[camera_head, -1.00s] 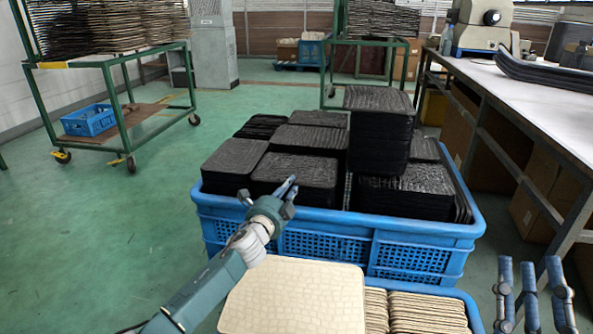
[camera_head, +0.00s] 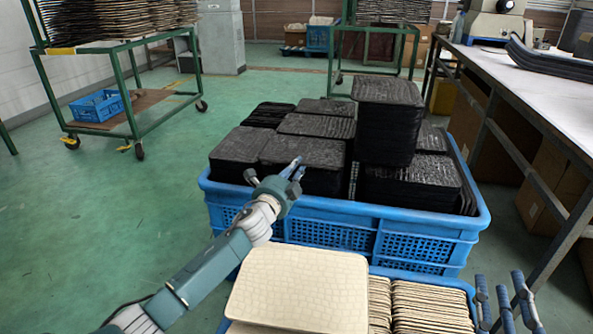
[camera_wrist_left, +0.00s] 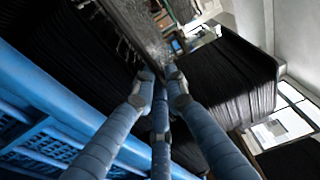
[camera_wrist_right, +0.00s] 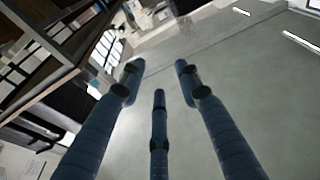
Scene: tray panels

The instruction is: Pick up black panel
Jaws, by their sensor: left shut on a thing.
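Several stacks of black panels stand in a blue crate (camera_head: 340,208). My left gripper (camera_head: 296,166) is at the front edge of the front-middle stack of black panels (camera_head: 318,151), above the crate's front rim. In the left wrist view its fingers (camera_wrist_left: 160,74) are closed on the edge of a black panel (camera_wrist_left: 128,28). How many panels lie between the fingers cannot be told. A taller black stack (camera_head: 388,125) rises to the right. My right gripper (camera_head: 503,285) is open and empty at the lower right; its fingers are apart in the right wrist view (camera_wrist_right: 158,76).
A second blue crate with a cream panel (camera_head: 298,287) and several tan panels (camera_head: 432,307) stands in front. A workbench (camera_head: 540,90) runs along the right. Green carts (camera_head: 130,75) stand at the back left and back middle. The floor on the left is clear.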

